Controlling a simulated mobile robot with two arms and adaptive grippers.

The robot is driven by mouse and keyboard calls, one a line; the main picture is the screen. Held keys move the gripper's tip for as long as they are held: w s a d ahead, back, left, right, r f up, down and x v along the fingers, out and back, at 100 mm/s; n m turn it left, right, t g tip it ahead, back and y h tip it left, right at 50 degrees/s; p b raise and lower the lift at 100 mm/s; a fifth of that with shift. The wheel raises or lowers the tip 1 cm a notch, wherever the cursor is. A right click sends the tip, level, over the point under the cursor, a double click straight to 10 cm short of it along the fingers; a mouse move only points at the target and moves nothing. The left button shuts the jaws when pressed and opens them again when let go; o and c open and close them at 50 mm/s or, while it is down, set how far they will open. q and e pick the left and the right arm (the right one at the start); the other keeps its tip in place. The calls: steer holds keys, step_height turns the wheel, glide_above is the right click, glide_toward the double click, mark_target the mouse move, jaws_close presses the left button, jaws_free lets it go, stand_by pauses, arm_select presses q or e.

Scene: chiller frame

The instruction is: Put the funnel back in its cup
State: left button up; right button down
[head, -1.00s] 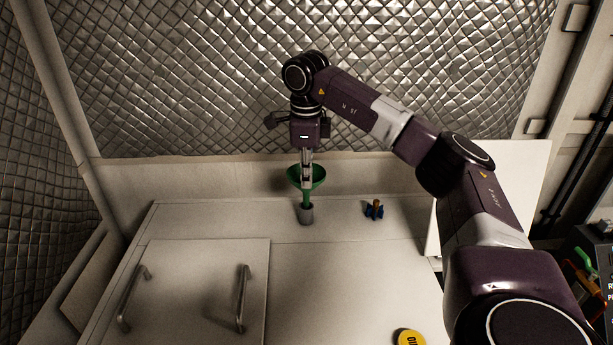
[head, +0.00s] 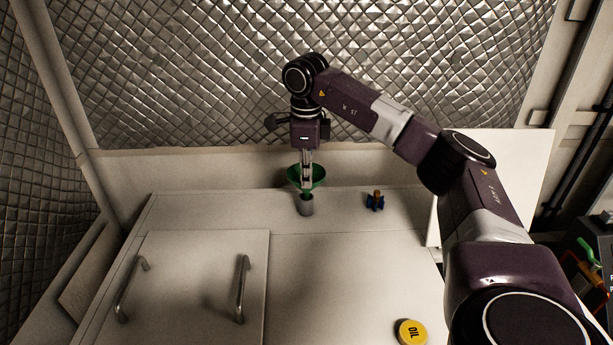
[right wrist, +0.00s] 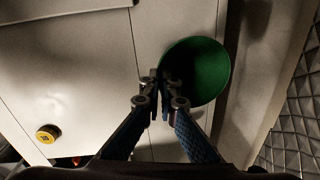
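The green funnel (head: 317,181) stands upright over the small grey cup (head: 306,208) at the back of the counter. Its stem goes down into the cup's mouth; how deep it sits inside is hidden. My right gripper (head: 306,182) points straight down from above, its fingers at the funnel's bowl. In the right wrist view, the fingers (right wrist: 160,83) are close together on the rim at the left side of the funnel (right wrist: 203,70). The cup is hidden in that view. My left gripper is not in view.
A yellow cap marked OIL (head: 411,332) lies near the front. A panel with two metal handles (head: 242,290) is at the left. The quilted wall rises behind; the middle counter is clear.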

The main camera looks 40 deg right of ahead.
steer(key=shift+f+b, duration=0.45)
steer(key=shift+f, duration=0.6)
steer(key=c, duration=2.1)
jaws_free()
steer(key=r, duration=0.8)
steer(key=s+r, duration=0.1)
steer(key=r, duration=0.3)
steer(key=shift+a, duration=0.4)
steer(key=shift+w, duration=0.1)
